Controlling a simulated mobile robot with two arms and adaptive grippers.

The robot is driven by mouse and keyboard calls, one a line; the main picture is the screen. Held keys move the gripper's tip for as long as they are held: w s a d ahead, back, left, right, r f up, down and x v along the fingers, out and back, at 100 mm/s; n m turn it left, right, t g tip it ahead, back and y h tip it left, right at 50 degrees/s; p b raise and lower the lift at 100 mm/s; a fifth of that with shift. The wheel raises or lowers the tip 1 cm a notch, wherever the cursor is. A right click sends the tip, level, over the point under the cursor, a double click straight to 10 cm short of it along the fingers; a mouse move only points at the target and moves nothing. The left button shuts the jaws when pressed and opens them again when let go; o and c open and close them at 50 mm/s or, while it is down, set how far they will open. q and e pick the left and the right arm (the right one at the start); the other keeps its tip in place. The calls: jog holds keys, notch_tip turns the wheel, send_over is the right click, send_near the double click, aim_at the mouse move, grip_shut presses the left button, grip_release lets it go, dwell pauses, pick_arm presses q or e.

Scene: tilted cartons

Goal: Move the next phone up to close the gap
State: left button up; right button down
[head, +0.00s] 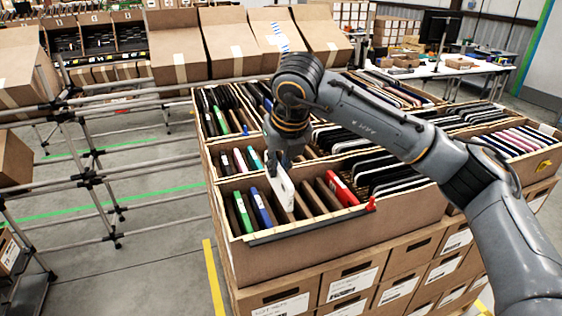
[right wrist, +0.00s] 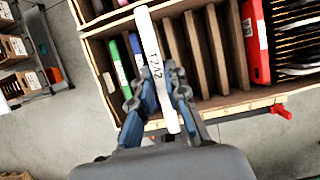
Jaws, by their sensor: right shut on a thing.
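My right gripper (head: 280,162) is shut on a white phone (head: 281,188) over the front carton (head: 262,243). In the right wrist view my right gripper (right wrist: 160,92) has its two fingers on either side of the white phone (right wrist: 151,55), which shows a dark code on its edge. The phone is tilted; I cannot tell whether its lower end is inside a slot. To its left in the carton stand a green phone (head: 242,214) and a blue phone (head: 261,207). To its right are brown dividers (head: 312,198), then a red phone (head: 341,189). My left gripper is not in view.
Several black phones (head: 390,176) fill the carton's right part. A red clip (head: 371,204) sits on its front rim. More filled cartons stand behind, and my right arm covers part of them. A pipe rack (head: 88,178) stands at the left.

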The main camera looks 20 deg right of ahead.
aim_at(279, 193)
jog(key=shift+a+f, duration=0.1)
jog(key=shift+f, duration=0.6)
jog(key=shift+f+b, duration=0.5)
jog(key=shift+f, duration=0.75)
jog(key=shift+f+b, duration=0.45)
jog(key=shift+f, duration=0.05)
jog(key=shift+f+b, duration=1.3)
jog(key=shift+b, duration=0.05)
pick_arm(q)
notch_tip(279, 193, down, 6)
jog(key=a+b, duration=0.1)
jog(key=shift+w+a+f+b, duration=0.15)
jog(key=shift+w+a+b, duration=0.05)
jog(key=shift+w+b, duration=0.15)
pick_arm(e)
jog(key=shift+f, duration=0.85)
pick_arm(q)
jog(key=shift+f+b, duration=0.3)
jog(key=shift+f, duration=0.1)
pick_arm(e)
jog(key=shift+f, duration=0.25)
